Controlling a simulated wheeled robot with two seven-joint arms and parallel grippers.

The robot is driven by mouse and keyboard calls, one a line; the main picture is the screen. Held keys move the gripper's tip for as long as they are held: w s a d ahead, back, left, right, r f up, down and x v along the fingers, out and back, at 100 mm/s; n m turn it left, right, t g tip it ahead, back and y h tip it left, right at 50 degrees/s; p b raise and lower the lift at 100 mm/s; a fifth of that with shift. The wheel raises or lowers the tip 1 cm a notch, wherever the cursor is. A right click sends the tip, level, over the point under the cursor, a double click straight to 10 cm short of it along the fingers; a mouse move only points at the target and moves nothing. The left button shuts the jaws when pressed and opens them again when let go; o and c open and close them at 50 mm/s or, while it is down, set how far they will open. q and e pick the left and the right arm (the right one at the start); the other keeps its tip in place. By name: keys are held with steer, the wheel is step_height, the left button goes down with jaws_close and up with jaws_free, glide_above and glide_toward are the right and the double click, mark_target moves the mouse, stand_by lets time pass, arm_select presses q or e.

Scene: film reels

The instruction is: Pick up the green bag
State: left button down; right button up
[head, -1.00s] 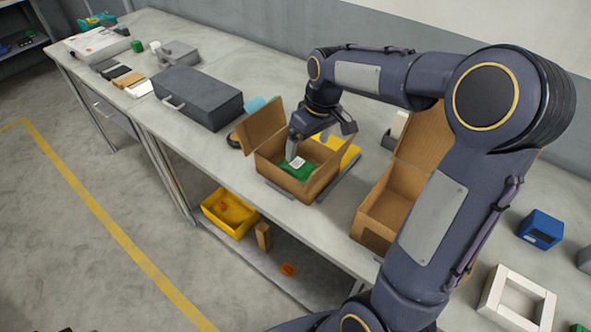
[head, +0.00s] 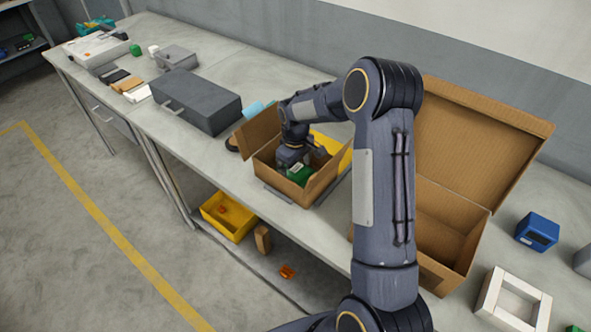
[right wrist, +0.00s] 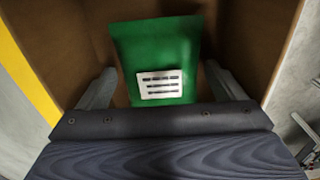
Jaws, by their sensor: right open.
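The green bag (head: 299,175) lies inside a small open cardboard box (head: 283,188) on the bench. In the right wrist view the green bag (right wrist: 155,50) carries a white label with dark lines. My right gripper (head: 295,163) reaches down into the box over the bag. In the right wrist view my right gripper (right wrist: 160,90) is open, with one finger on each side of the bag. I cannot tell whether the fingers touch it. My left gripper is not in view.
A larger open cardboard box (head: 445,225) stands to the right, partly behind my arm. A grey case (head: 196,99) lies to the left. A yellow item (head: 330,146) lies behind the small box. A blue box (head: 538,231) and white frame (head: 514,301) are at the right.

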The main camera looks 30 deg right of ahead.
steer(key=shift+f, duration=0.2)
steer(key=c, duration=1.2)
steer(key=shift+o, duration=0.2)
steer(key=shift+r, duration=0.15)
